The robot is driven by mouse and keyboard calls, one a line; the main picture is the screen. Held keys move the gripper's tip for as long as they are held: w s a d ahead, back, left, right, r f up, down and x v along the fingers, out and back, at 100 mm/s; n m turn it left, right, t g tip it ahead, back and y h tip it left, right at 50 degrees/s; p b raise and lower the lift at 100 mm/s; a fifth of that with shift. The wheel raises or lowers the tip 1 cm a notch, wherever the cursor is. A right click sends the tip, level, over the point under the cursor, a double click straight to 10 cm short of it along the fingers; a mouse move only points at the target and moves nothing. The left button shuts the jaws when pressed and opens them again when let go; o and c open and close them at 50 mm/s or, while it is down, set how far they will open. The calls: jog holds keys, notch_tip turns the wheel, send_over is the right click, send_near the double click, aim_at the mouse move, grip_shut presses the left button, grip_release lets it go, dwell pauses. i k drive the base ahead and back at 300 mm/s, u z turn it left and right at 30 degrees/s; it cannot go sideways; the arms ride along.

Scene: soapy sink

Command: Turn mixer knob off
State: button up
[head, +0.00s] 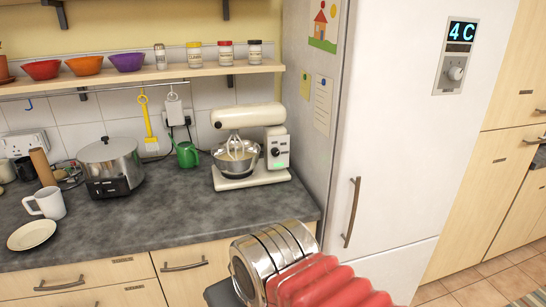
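A cream stand mixer (250,117) stands on the dark grey counter, with a whisk in its steel bowl (237,161). Its dark round knob (276,152) is on the grey panel at the right of the mixer's column. A small green light (278,166) shows below the knob. The knob is too small to read its setting. A metal and red ribbed part of my arm shows at the bottom, in front of the counter and well below the mixer. My gripper's fingers do not show, and nothing touches the knob.
A tall white fridge (410,130) stands right of the mixer, with its handle (352,212) facing out. A green watering can (187,154) and a steel cooker (110,165) are left of it. A shelf (140,76) runs above. The counter (150,225) is clear in front of the mixer.

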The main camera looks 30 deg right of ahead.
aim_at(275, 152)
jog(key=z, duration=0.05)
jog(key=i, duration=1)
jog(key=u, duration=0.05)
